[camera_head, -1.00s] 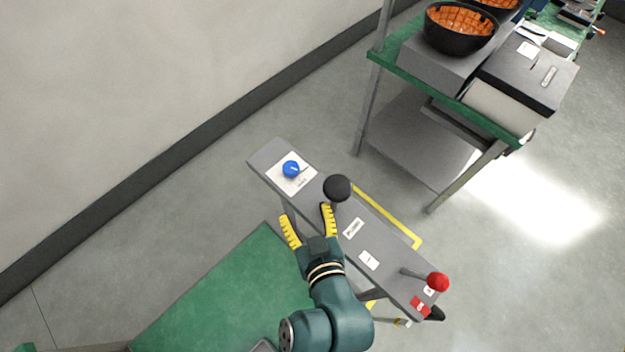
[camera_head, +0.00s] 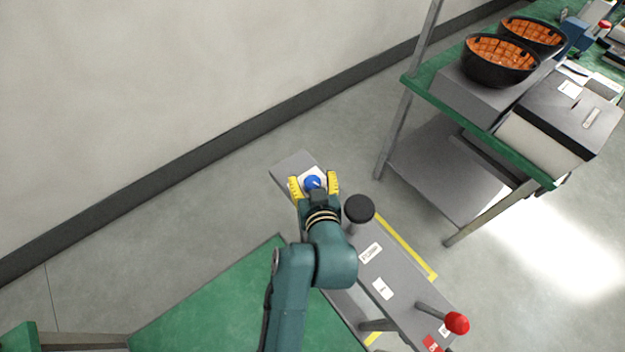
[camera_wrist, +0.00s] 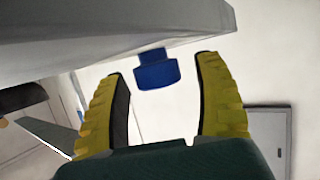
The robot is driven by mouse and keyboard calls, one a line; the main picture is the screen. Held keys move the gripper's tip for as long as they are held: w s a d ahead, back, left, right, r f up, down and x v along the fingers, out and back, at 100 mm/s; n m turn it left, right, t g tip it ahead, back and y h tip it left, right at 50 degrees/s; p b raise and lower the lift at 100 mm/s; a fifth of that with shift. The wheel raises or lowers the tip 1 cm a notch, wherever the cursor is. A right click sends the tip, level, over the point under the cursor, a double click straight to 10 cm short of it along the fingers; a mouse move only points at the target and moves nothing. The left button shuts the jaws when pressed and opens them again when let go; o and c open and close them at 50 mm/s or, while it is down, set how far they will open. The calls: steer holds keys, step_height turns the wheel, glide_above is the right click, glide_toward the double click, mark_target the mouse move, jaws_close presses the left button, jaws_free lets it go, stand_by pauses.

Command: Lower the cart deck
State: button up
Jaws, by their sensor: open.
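The cart's grey control panel (camera_head: 392,262) runs diagonally through the middle of the head view. A blue knob (camera_head: 312,183) sits on a white label at its far left end. A black round-topped lever (camera_head: 359,209) and a red-knobbed lever (camera_head: 457,322) stand further along the panel. My gripper (camera_head: 314,186) is open, with its yellow fingers on either side of the blue knob. In the wrist view, the blue knob (camera_wrist: 156,70) shows between the open fingers, beyond their base; whether they touch it cannot be told. The green deck (camera_head: 215,310) lies at lower left.
A green-topped bench (camera_head: 420,85) at upper right bears black bowls with orange lining (camera_head: 500,60) and grey boxes (camera_head: 570,110). A yellow floor line (camera_head: 410,250) runs behind the panel. A wall (camera_head: 180,90) stands at upper left, with clear floor before it.

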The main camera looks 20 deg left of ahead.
steer(key=c, duration=1.2)
steer(key=shift+s, duration=0.1)
steer(key=shift+r+m+t+h+p, duration=0.1)
steer(key=shift+m+t+h+p, duration=0.2)
steer(key=shift+m+h+p, duration=0.65)
steer(key=shift+f+m+t+h+p, duration=0.3)
steer(key=shift+m+t+h+p, duration=0.2)
steer(key=shift+m+h+p, duration=0.3)
steer(key=o, duration=1.2)
steer(key=shift+r, duration=0.15)
